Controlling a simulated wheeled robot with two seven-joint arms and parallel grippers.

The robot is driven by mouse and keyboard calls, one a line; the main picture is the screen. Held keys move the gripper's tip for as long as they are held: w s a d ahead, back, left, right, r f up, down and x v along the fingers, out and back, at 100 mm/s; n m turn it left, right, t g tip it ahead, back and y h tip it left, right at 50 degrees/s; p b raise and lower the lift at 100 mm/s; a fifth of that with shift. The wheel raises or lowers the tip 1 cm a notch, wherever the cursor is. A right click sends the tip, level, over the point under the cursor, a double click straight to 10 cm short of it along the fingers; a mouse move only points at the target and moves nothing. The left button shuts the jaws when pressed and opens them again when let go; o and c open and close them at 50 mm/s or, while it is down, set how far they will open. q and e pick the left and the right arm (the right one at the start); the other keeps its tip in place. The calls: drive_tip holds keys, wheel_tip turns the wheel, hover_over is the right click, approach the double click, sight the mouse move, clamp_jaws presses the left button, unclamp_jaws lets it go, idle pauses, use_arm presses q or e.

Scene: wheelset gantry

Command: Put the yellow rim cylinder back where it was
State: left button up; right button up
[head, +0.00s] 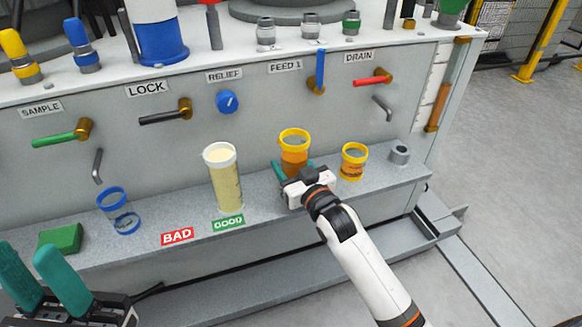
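A cylinder with a yellow rim and amber lower part (294,150) is upright over the grey ledge. My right gripper (293,168) is at its lower part, one teal finger on each side. I cannot tell whether the fingers press on it; its base is hidden by the gripper. A second, smaller-looking yellow-rimmed cylinder (353,160), also amber, stands on the ledge to the right. My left gripper (45,278) is at the lower left, its teal fingers apart and empty.
A tall cream-filled cylinder (224,180) stands behind the green GOOD label (228,223), beside the red BAD label (177,236). A blue-rimmed clear cylinder (118,210), a green block (61,239) and a grey fitting (399,153) are on the ledge. Valve handles protrude above.

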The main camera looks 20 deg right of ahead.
drive_tip(key=shift+r, duration=0.1)
drive_tip(key=o, duration=1.2)
